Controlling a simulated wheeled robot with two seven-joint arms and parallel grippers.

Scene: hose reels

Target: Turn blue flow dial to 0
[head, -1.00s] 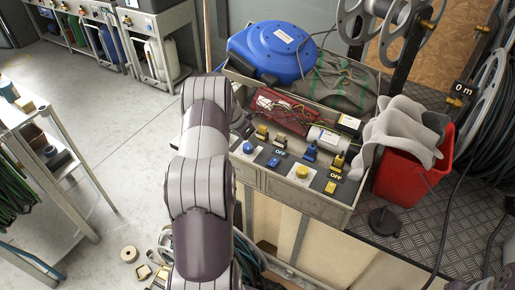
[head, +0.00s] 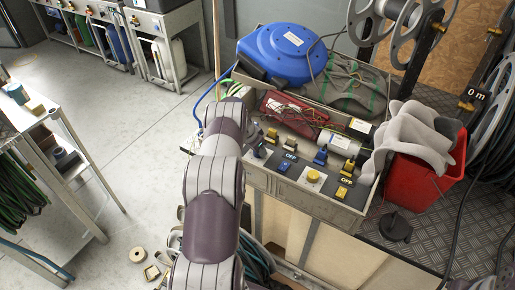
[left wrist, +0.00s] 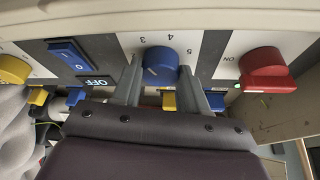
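The blue dial (left wrist: 160,65) is on the panel in the left wrist view, with 3, 4 and 5 printed upside down around it. A white mark shows on its lower left face. My left gripper (left wrist: 161,78) is open, with one finger on each side of the dial, very close to it. I cannot tell whether they touch it. In the head view my left arm hides the gripper and the dial behind it, at the left end of the control bench (head: 315,199). My right gripper is not in view.
A red knob (left wrist: 262,72) marked ON is right of the dial; a blue rocker switch (left wrist: 68,55) and a yellow knob (left wrist: 14,69) are left. Open floor lies left.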

